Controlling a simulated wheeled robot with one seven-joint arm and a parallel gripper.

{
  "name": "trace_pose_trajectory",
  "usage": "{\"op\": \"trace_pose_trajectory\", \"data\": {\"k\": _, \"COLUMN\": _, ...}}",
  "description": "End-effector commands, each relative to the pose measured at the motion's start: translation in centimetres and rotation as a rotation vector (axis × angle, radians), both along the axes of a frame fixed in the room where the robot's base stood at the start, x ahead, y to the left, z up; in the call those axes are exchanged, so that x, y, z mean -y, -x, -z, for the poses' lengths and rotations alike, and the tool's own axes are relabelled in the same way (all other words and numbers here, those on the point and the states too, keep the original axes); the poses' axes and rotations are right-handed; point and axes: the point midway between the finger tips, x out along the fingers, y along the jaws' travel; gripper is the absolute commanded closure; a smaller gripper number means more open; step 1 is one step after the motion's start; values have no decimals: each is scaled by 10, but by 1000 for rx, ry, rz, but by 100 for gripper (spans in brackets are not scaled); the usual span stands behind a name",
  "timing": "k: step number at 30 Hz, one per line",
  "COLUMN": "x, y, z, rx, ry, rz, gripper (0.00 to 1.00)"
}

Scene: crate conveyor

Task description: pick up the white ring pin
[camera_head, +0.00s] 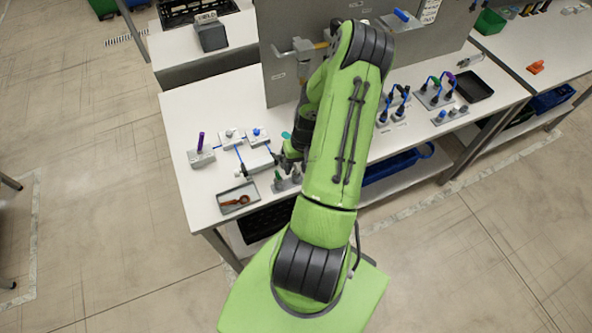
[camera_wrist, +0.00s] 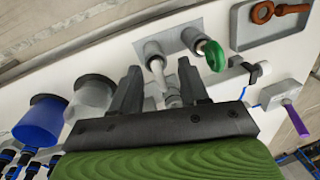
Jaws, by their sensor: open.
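In the wrist view, a whitish pin (camera_wrist: 158,69), likely the white ring pin, stands out of a grey round socket on a grey plate (camera_wrist: 177,37). Its lower part runs behind my gripper, so I cannot make out its ring. My gripper (camera_wrist: 159,69) is open, with one black finger on each side of the pin; I cannot tell whether they touch it. A green ring pin (camera_wrist: 214,56) stands in the neighbouring socket, right of the right finger. In the head view my gripper (camera_head: 291,161) is low over the white table, partly hidden by my arm.
A grey tray (camera_head: 223,206) with a brown ring pin (camera_head: 238,200) lies at the table's front left corner. A block with a purple pin (camera_head: 201,141) and blue-cabled blocks (camera_head: 232,141) stand behind it. A grey upright panel (camera_head: 285,75) borders the table's back.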

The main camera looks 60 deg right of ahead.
Motion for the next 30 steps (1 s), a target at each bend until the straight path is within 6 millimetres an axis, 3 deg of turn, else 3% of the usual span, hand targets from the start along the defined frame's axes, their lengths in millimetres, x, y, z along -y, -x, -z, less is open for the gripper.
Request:
{"op": "trace_pose_trajectory", "data": {"k": 1, "x": 0, "y": 0, "z": 0, "rx": 0, "ry": 0, "rz": 0, "gripper": 60}}
{"op": "trace_pose_trajectory", "data": {"k": 9, "x": 0, "y": 0, "z": 0, "rx": 0, "ry": -1, "rz": 0, "gripper": 100}}
{"op": "trace_pose_trajectory", "data": {"k": 20, "x": -1, "y": 0, "z": -2, "rx": 1, "ry": -1, "rz": -1, "gripper": 100}}
{"op": "trace_pose_trajectory", "data": {"k": 23, "x": 0, "y": -1, "z": -12, "rx": 3, "ry": 0, "rz": -2, "gripper": 100}}
{"op": "trace_pose_trajectory", "data": {"k": 30, "x": 0, "y": -1, "z": -55, "rx": 1, "ry": 2, "rz": -3, "gripper": 100}}
